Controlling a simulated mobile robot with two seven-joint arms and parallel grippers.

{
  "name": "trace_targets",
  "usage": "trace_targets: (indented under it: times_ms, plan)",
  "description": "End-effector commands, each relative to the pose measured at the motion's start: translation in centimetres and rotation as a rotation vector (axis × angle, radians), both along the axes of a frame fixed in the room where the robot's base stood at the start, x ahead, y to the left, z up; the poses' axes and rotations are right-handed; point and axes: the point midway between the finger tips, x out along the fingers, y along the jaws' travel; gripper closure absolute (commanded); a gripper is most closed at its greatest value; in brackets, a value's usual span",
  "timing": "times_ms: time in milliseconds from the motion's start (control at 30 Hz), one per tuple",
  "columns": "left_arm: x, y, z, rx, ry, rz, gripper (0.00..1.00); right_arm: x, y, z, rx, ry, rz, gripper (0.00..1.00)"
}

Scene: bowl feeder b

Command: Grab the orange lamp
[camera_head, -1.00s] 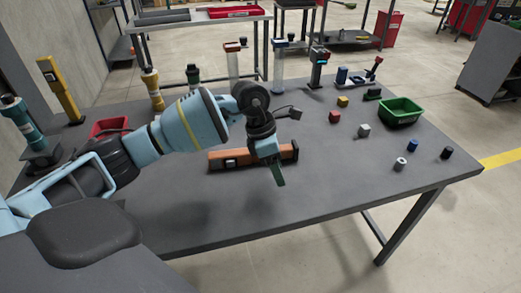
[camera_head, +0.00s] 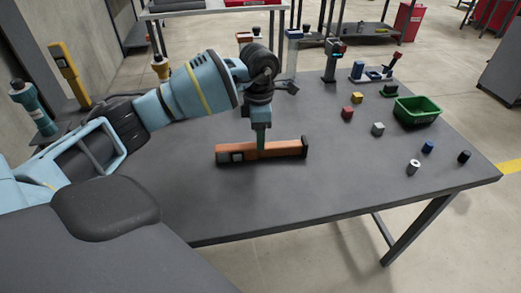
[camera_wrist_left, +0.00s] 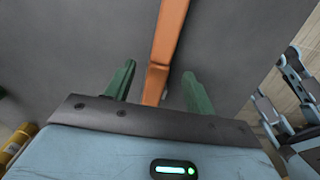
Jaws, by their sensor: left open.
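The orange lamp (camera_head: 284,149) is a long orange bar with dark ends, lying flat on the grey table. It also shows in the left wrist view (camera_wrist_left: 171,32), running from the top edge down between the green fingers. My left gripper (camera_head: 260,153) points down at the middle of the lamp and hides a strip of it. In the left wrist view the left gripper (camera_wrist_left: 157,75) is open, with one finger on each side of the lamp and a gap to both. My right gripper is not in view.
A green bin (camera_head: 417,111) stands at the table's right, with several small blocks and cylinders near it, including a red block (camera_head: 347,113). A black device on a stand (camera_head: 334,60) is at the back edge. The table in front of the lamp is clear.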

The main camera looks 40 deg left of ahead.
Motion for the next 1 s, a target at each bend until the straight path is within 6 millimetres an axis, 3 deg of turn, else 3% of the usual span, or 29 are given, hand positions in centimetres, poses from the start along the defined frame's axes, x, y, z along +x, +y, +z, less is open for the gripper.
trace_targets:
  times_ms: [400,667,1000]
  plan:
    - [0.1,-0.2,-4.7,-0.001,0.004,0.002,0.45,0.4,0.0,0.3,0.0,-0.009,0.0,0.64]
    - [0.2,-0.2,-5.2,-0.001,0.001,0.001,0.45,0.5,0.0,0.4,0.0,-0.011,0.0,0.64]
    - [0.2,-0.2,-5.1,-0.001,0.001,0.001,0.89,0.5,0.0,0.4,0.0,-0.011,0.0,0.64]
